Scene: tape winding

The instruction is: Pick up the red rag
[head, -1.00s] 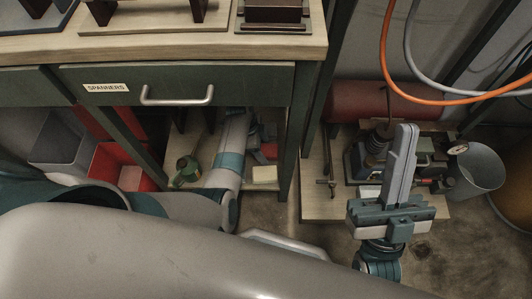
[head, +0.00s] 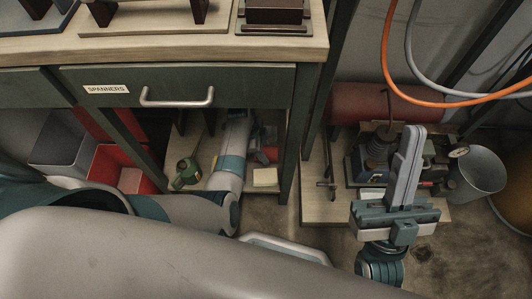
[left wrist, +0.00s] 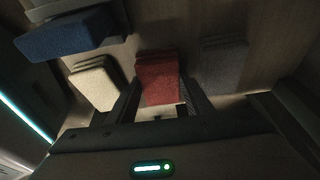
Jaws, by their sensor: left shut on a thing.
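The red rag (left wrist: 160,78) is a folded stack in the middle of the left wrist view, between the two fingers of my left gripper (left wrist: 160,100). The gripper is shut on it. In the head view my left arm reaches under the bench, where part of the red rag (head: 271,153) shows and the gripper is mostly hidden. A cream rag (left wrist: 95,82) lies to its left and a grey rag (left wrist: 223,62) to its right in the wrist view. My right gripper (head: 413,130) points up at the right, its fingers together and empty.
A blue folded stack (left wrist: 66,35) is near the upper left of the wrist view. The bench drawer front (head: 190,85) hangs above my left arm. A green oil can (head: 187,172) stands left of the arm. A red bin (head: 115,170) and a metal bucket (head: 477,172) are farther out.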

